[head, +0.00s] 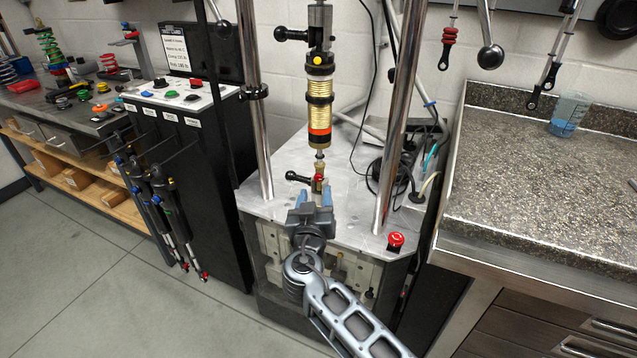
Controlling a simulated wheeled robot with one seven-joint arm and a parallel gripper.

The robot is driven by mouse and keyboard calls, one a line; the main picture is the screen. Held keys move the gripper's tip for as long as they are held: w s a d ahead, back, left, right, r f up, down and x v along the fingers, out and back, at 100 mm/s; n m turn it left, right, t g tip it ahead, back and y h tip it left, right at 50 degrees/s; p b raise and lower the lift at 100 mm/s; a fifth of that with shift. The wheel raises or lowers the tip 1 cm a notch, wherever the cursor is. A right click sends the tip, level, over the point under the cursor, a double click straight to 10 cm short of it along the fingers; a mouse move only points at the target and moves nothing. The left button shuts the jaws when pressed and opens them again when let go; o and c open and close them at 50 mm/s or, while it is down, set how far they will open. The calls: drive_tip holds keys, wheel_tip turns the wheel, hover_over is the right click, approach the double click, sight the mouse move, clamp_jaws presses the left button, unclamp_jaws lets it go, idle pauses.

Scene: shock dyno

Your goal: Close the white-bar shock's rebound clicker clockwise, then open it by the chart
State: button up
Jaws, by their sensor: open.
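A shock with a gold ribbed body (319,104), black bands and an orange-red ring hangs upright in the dyno between two chrome columns. I cannot make out a white bar on it. At its lower mount is a small red knob (319,178), with a black ball-ended lever (297,176) to its left. My gripper (314,193) is open, with blue fingertips on either side of the lower mount, just below the red knob. Whether they touch it I cannot tell. A white chart card (177,46) with small, mostly unreadable print stands on the black cabinet at the left.
A red emergency button (396,240) sits at the dyno table's (351,215) front right. A speckled counter (545,190) with a blue measuring cup (568,113) is at right. Cables run behind the right column.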

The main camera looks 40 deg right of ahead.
sight(318, 179)
drive_tip(key=shift+p+x, duration=0.5)
drive_tip(key=shift+x, duration=2.25)
drive_tip(key=shift+c, duration=0.3)
clamp_jaws()
